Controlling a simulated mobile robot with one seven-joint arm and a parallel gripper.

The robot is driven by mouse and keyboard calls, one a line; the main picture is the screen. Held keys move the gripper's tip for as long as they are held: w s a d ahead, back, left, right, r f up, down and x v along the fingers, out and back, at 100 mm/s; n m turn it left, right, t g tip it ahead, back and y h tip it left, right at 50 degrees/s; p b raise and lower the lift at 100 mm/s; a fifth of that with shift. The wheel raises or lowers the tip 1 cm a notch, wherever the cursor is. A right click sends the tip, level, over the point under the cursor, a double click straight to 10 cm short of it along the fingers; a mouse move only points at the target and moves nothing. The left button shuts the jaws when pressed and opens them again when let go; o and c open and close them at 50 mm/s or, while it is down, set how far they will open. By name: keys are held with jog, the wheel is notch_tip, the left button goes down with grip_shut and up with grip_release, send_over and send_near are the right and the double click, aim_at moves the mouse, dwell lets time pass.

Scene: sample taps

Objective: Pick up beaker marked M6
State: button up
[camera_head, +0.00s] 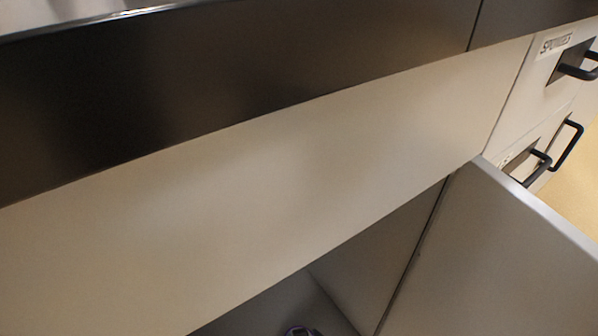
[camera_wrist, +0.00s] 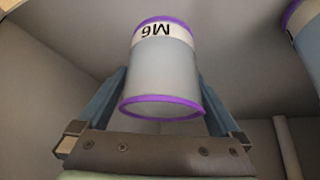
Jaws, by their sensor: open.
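The beaker marked M6 (camera_wrist: 163,72) is a grey-white cylinder with purple rims, and its label reads upside down in the wrist view. My gripper (camera_wrist: 161,82) is open, with one blue finger showing on each side of the beaker. I see no clear contact, and the far fingertips are partly hidden by the beaker. In the head view only a small purple-rimmed thing (camera_head: 299,331) shows at the bottom edge, inside the cabinet; I cannot tell which beaker it is. My gripper is not in the head view.
A second purple-rimmed container (camera_wrist: 306,35) is cut off at the wrist view's upper right. A pale pipe or post (camera_wrist: 287,148) stands at lower right. In the head view, an open cabinet door (camera_head: 500,255) stands at right, a white panel (camera_head: 250,190) above the opening, and drawers (camera_head: 560,75) beyond.

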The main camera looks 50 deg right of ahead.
jog(key=c, duration=1.2)
jog(key=shift+c, duration=0.5)
jog(key=shift+r, duration=0.2)
